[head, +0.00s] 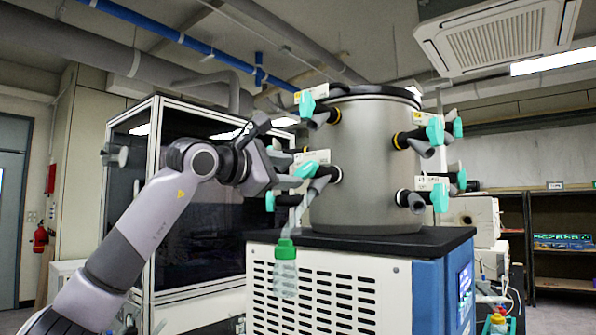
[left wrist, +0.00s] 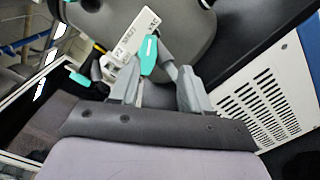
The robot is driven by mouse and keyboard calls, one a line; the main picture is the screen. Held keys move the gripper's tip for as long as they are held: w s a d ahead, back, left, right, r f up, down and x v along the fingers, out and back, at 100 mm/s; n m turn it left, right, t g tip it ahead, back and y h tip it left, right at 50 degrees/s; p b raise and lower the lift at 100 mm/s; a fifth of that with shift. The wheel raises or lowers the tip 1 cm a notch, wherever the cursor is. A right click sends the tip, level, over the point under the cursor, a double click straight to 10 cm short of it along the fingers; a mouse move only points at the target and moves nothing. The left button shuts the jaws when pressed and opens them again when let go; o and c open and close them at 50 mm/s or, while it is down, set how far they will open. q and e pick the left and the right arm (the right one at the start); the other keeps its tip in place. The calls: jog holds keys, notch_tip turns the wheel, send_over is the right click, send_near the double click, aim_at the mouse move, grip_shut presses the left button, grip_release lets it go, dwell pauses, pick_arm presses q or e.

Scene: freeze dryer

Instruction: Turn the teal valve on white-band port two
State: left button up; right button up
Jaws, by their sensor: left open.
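The grey drum (head: 365,170) of the freeze dryer carries several side ports with teal valves. A teal valve (head: 306,170) sits on the lower left port, which has a white band (head: 335,174). My left gripper (head: 288,172) is close to this valve, coming from the left. In the left wrist view, the teal valve (left wrist: 149,56) lies between and just beyond the open fingertips (left wrist: 160,70); I cannot tell whether they touch it. A white label (left wrist: 134,36) is beside it, its print too small to read. My right gripper is out of view.
Another teal valve (head: 307,103) is above, with more on the right (head: 440,197). The drum stands on a black-topped cabinet (head: 340,241). A glass-fronted enclosure (head: 200,210) stands behind my arm.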

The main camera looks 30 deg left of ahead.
aim_at(302, 171)
pick_arm(q)
jog(key=shift+n+y, duration=0.3)
jog(key=shift+y, duration=0.2)
jog(key=w, duration=0.1)
jog(key=w+a+p, duration=0.1)
jog(key=w, duration=0.1)
jog(key=w+r+p, duration=0.1)
jog(key=shift+w+a, duration=0.15)
jog(key=shift+w, duration=0.25)
jog(key=shift+w+f+p, duration=0.1)
jog(key=shift+w+p, duration=0.3)
jog(key=shift+w, duration=0.45)
grip_shut()
